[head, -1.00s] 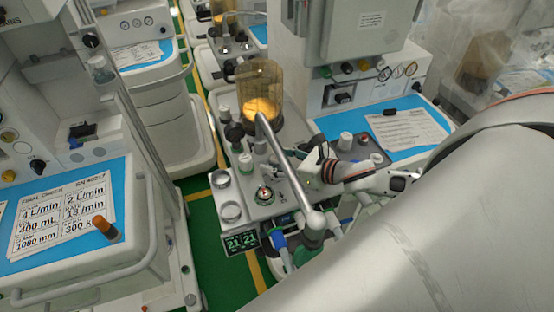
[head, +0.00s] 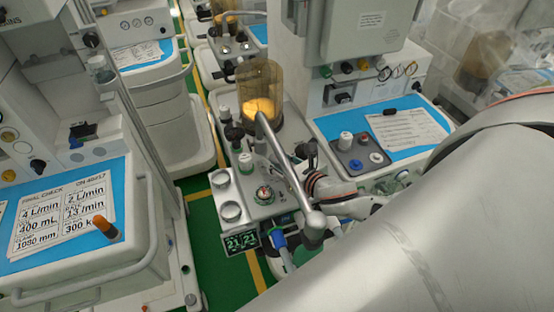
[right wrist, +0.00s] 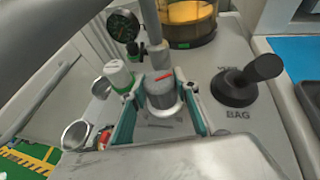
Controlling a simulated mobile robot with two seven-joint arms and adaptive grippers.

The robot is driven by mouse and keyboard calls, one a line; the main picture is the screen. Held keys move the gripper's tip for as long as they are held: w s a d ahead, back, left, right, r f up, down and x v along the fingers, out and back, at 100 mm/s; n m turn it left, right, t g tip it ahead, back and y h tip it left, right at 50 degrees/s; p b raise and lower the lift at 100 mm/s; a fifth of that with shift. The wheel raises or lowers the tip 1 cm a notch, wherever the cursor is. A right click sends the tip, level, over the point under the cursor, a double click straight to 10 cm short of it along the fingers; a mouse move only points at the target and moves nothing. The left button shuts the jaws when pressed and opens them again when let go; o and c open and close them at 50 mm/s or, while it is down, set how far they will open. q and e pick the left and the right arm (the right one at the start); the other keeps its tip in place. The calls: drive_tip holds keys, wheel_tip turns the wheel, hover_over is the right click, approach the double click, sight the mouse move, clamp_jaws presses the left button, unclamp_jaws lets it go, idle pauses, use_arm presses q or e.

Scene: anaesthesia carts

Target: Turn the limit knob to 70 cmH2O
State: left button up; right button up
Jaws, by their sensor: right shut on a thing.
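The limit knob (right wrist: 161,92) is a grey, round knob with a red line on its top, in the middle of the right wrist view. My right gripper (right wrist: 160,95) is shut on it, with a teal finger on each side. The red line runs nearly crosswise in that view, its right end slightly higher. I cannot read any scale around the knob. In the head view my right gripper (head: 316,187) reaches in from the right beside the slanted metal tube. The tube and gripper hide the knob there. My left gripper is not in view.
A green-collared white knob (right wrist: 118,75) stands close left of the gripper. A black lever (right wrist: 240,86) marked BAG stands to the right. The amber canister (head: 259,95) is behind. The slanted metal tube (head: 284,163) passes close by. A display (head: 241,242) is at the front.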

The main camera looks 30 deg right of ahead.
drive_tip(key=shift+m+h, duration=0.4)
drive_tip(key=shift+h, duration=0.1)
drive_tip(key=o, duration=1.1)
drive_tip(key=shift+y, duration=0.3)
